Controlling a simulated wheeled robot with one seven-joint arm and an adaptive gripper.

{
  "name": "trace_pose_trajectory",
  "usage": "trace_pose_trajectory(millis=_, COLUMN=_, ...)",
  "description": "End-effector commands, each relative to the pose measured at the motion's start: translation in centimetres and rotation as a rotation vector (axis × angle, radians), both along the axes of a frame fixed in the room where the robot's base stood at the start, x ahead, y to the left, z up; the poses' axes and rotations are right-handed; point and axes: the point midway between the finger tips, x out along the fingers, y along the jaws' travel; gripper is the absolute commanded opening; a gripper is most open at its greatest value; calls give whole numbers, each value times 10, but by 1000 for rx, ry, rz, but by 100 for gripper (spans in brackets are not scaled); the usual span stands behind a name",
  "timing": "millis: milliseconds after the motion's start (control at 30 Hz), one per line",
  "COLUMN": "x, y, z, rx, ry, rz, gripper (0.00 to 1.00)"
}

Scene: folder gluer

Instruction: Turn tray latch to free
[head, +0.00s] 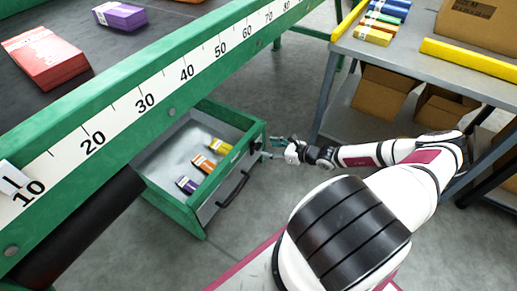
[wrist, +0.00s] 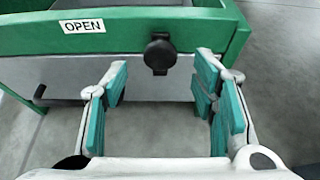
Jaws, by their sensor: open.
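A green-rimmed tray (head: 196,215) is pulled out under the machine, and its green rim also shows in the wrist view (wrist: 215,30). The tray latch is a round black knob (wrist: 160,54) on the tray's outer face, with a white OPEN label (wrist: 82,26) to its left. Where the latch points is hard to tell. My gripper (wrist: 160,88) is open and empty, its teal-padded fingers to either side of and short of the knob, apparently not touching it. In the head view my gripper (head: 276,148) is beside the tray's right corner.
Yellow, orange and purple packs (head: 205,164) lie in the tray. A black bar handle (head: 233,190) is on its front. The green machine frame with a number scale (head: 150,100) runs above. A grey shelf table (head: 400,58) with cartons stands at right. The floor between is clear.

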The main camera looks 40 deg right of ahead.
Motion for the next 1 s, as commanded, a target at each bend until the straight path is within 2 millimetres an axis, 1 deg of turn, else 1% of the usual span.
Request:
trace_pose_trajectory(millis=33, x=9, y=4, z=-7, rx=2, ry=0, rz=1, gripper=53)
trace_pose_trajectory(millis=200, x=35, y=14, z=-18, rx=0, ry=-1, rz=2, gripper=53)
trace_pose_trajectory(millis=400, x=54, y=20, z=-25, rx=-2, ry=0, rz=2, gripper=53)
trace_pose_trajectory(millis=533, x=58, y=21, z=-27, rx=-2, ry=2, rz=0, gripper=53)
trace_pose_trajectory(millis=800, x=59, y=21, z=-26, rx=-1, ry=1, rz=0, gripper=53)
trace_pose_trajectory(millis=867, x=59, y=21, z=-26, rx=-1, ry=1, rz=0, gripper=40)
trace_pose_trajectory(millis=900, x=59, y=21, z=-26, rx=-1, ry=1, rz=0, gripper=30)
trace_pose_trajectory(millis=967, x=59, y=21, z=-26, rx=-1, ry=1, rz=0, gripper=17)
trace_pose_trajectory(millis=1000, x=59, y=21, z=-26, rx=-1, ry=1, rz=0, gripper=8)
